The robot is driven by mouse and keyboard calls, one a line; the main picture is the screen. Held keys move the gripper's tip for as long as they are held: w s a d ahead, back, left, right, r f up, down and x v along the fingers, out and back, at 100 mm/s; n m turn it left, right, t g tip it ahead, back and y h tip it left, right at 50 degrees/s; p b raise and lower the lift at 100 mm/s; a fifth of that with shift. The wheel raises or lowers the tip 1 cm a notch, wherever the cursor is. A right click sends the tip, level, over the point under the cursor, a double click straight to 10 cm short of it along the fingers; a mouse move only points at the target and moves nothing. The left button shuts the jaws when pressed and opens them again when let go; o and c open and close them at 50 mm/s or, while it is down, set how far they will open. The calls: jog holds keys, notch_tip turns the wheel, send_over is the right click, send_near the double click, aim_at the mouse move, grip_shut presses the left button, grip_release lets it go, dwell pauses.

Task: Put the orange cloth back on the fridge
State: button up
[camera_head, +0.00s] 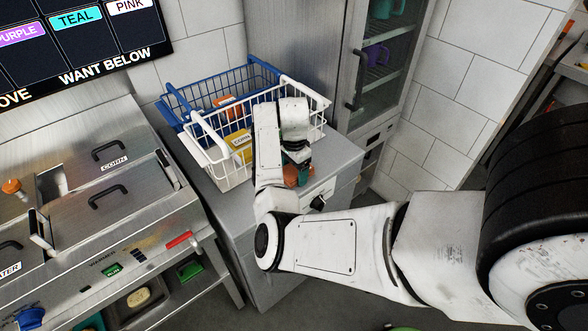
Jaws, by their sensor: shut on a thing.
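My gripper (296,157) is at the end of my white arm, just in front of the wire baskets and above the grey counter. It is shut on a small orange-red thing (291,176), which seems to be the orange cloth. Most of it is hidden by my wrist, so its shape is unclear. The fridge (366,133) looks to be the tall grey cabinet with a glass door and dark handle, behind and to the right of my gripper. Its door looks shut. Its top is out of view.
A white wire basket (203,150) and a blue wire basket (180,92) stand on the counter (216,196); an orange item (224,104) and a yellow corn pack (239,144) lie inside. A steel station with lidded wells (110,201) is at left. Grey floor shows below.

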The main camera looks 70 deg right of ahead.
aim_at(294, 169)
jog(key=o, duration=1)
jog(key=shift+f, duration=0.1)
notch_tip(294, 169, up, 12)
jog(key=s+a+f+n, duration=0.4)
jog(key=a+n, duration=0.4)
jog(key=a, duration=0.2)
jog(key=s+a+f+n, duration=0.4)
jog(key=a+n, duration=0.4)
jog(key=a, duration=0.3)
jog(key=s+a+f+n+t+b, duration=0.1)
jog(key=s+a+f+n, duration=0.3)
jog(key=a, duration=0.6)
jog(key=shift+s+a+f+n, duration=0.1)
jog(key=shift+a+f+n, duration=0.1)
jog(key=shift+f+n, duration=0.55)
jog(key=shift+a+f+n, duration=0.2)
jog(key=shift+f+n, duration=0.05)
jog(key=shift+n, duration=0.9)
